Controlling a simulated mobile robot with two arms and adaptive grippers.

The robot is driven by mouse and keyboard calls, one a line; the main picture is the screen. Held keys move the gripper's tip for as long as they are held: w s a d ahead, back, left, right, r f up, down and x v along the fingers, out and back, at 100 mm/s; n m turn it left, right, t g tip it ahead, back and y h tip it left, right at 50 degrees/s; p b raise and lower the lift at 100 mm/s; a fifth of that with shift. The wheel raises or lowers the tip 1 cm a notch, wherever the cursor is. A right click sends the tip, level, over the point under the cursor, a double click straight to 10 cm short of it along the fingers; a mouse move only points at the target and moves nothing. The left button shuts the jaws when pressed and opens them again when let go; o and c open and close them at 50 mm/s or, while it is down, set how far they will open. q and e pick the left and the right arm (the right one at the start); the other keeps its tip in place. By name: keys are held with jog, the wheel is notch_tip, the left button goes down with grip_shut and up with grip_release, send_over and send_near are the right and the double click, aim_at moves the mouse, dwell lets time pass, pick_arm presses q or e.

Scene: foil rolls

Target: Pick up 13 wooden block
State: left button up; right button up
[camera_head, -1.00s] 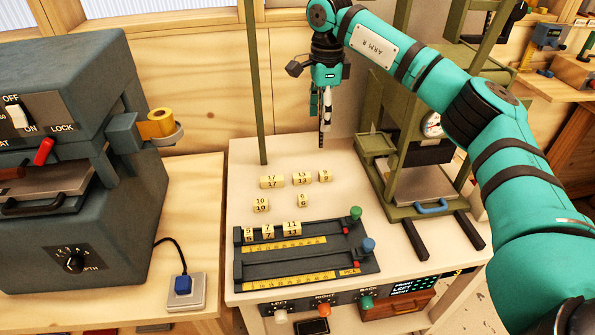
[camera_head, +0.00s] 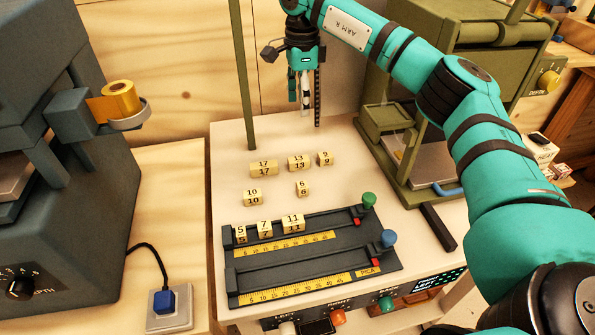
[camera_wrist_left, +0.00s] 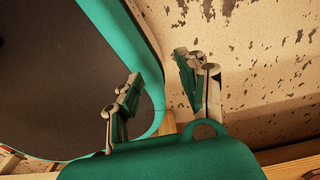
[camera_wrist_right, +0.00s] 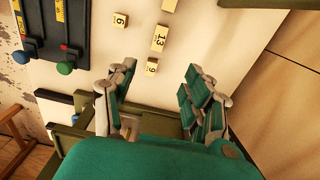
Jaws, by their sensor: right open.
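The 13 wooden block (camera_head: 299,163) is a pale yellow block in the back row on the white table, between the 17 block (camera_head: 263,169) and the 9 block (camera_head: 325,158). The 13 block also shows in the right wrist view (camera_wrist_right: 159,38), beyond the fingers. My right gripper (camera_head: 305,112) points down, open and empty, behind and above the back row. Its spread fingers show in the right wrist view (camera_wrist_right: 160,92). My left gripper (camera_wrist_left: 158,90) shows only in the left wrist view, with its fingers apart and nothing between them.
The 10 block (camera_head: 253,197) and 6 block (camera_head: 303,188) lie in front. A dark rack (camera_head: 310,262) with yellow scales holds the 5, 7 and 11 blocks. A green press (camera_head: 390,125) stands right of the blocks, and a thin green post (camera_head: 243,80) stands at the back left.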

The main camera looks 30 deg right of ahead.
jog(key=f, duration=0.2)
jog(key=p, duration=0.1)
send_over(299, 159)
jog(key=f, duration=1)
jog(key=shift+w+d+f, duration=0.1)
jog(key=shift+d+f, duration=0.05)
jog(key=shift+d, duration=0.15)
jog(key=shift+a+f+p, duration=0.15)
jog(key=shift+f+p, duration=0.1)
jog(key=shift+f, duration=1.2)
jog(key=shift+a+f+p, duration=0.15)
jog(key=shift+f+p, duration=0.1)
jog(key=shift+f, duration=1.15)
jog(key=c, duration=1)
pick_arm(q)
jog(key=shift+w+d+r, duration=0.1)
jog(key=shift+w+r, duration=0.55)
jog(key=shift+r, duration=0.05)
pick_arm(e)
jog(key=shift+r, duration=0.1)
